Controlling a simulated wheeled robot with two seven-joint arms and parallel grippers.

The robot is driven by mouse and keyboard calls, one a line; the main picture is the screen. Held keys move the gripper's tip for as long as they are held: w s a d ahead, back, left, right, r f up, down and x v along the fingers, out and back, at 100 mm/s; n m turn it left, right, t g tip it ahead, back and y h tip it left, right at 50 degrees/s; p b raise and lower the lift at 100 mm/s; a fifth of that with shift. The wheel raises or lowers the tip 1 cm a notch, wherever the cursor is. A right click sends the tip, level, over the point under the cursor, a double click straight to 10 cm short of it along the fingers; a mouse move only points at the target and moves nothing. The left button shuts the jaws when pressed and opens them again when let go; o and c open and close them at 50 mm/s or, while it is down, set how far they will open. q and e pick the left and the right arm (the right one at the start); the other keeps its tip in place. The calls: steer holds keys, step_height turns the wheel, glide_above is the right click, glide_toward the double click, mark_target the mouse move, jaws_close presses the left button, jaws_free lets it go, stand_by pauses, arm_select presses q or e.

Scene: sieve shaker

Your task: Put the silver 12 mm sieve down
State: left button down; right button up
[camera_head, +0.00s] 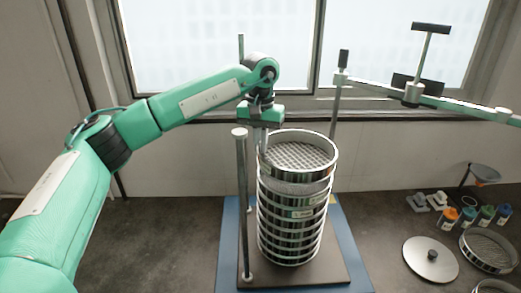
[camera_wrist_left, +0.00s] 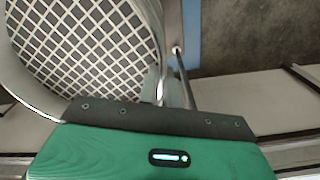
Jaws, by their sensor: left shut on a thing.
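The silver sieve (camera_head: 300,156) with a coarse square mesh is at the top of the column of sieves. My left gripper (camera_head: 263,143) is shut on its rim at the back left and points down. In the left wrist view the sieve's mesh (camera_wrist_left: 85,45) fills the upper left, with the fingers (camera_wrist_left: 168,88) at its rim. Below it stands a stack of silver sieves (camera_head: 290,225). A strip of finer mesh shows under the held sieve's front edge, so it appears slightly above the stack, a little to the right. My right gripper is not in view.
The stack stands on a dark plate over a blue base (camera_head: 357,270). A metal post (camera_head: 242,200) rises close on its left. A round lid (camera_head: 430,262), another sieve (camera_head: 488,250) and several bottles (camera_head: 486,215) lie right.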

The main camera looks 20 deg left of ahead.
arm_select(q)
step_height(320, 180, down, 2)
steer(key=shift+f+p, duration=0.25)
steer(key=shift+p, duration=0.3)
steer(key=shift+f, duration=0.4)
steer(key=shift+f, duration=0.1)
steer(key=c, duration=1.6)
jaws_free()
